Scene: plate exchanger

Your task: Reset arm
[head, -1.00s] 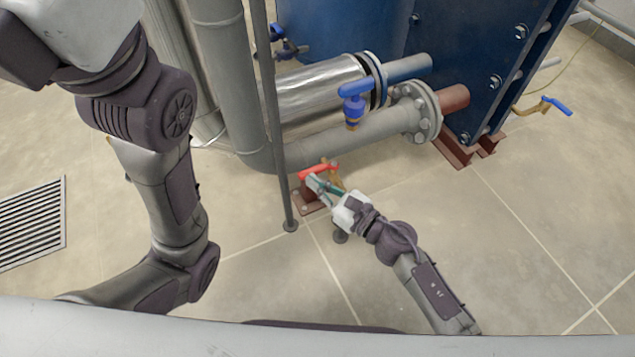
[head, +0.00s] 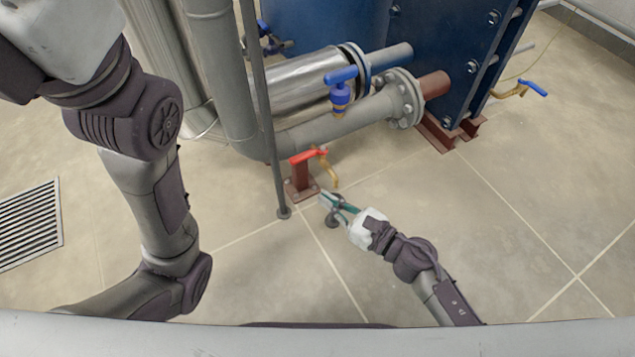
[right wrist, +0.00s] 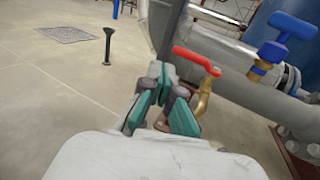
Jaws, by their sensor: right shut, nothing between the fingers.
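My right gripper (head: 330,203) is shut and empty in the head view. It stands just below and to the right of the red-handled valve (head: 308,157) and looks apart from it. In the right wrist view the gripper's teal fingers (right wrist: 160,85) are together, with the red handle (right wrist: 197,61) and its brass body (right wrist: 202,98) beyond and to their right. My left arm (head: 150,180) hangs down at the left of the head view; its gripper does not show.
A blue-handled valve (head: 341,88) sits on the grey pipe (head: 350,122). A thin grey post (head: 268,120) stands left of the red valve. A blue plate exchanger (head: 440,50) stands behind. A floor grate (head: 28,225) lies at left. The floor at right is open.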

